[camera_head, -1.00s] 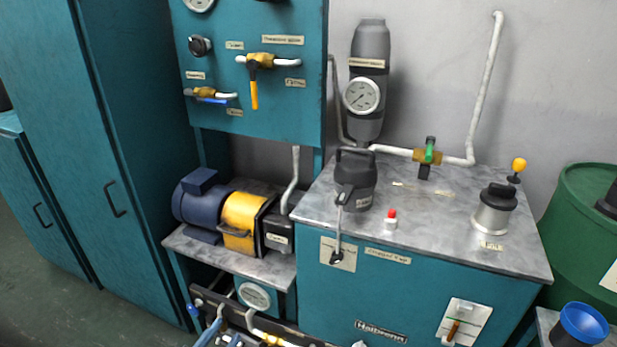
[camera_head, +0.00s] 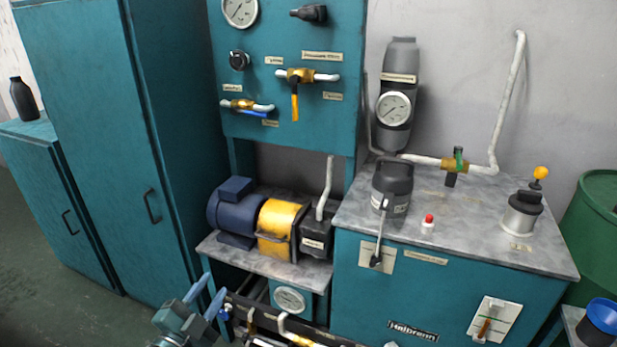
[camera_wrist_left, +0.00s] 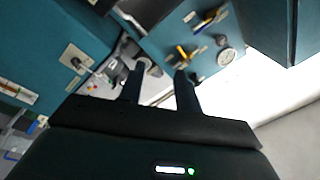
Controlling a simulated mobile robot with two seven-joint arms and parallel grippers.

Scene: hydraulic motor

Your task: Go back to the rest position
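My left gripper (camera_head: 205,292) shows at the bottom left of the head view, with two blue-grey fingers apart and nothing between them. It is in front of the tall teal cabinet and left of the motor bench, apart from both as far as I can tell. In the left wrist view the two dark fingers (camera_wrist_left: 160,85) are also spread and empty, with the machine panel beyond them. My right gripper is in neither view now.
The blue and yellow motor (camera_head: 235,208) sits on a low bench. The hydraulic unit's grey top (camera_head: 465,215) carries a pump, gauge and valve. A teal cabinet (camera_head: 165,150) stands at left, a green barrel (camera_head: 592,225) at right. Floor (camera_head: 60,300) at the lower left is clear.

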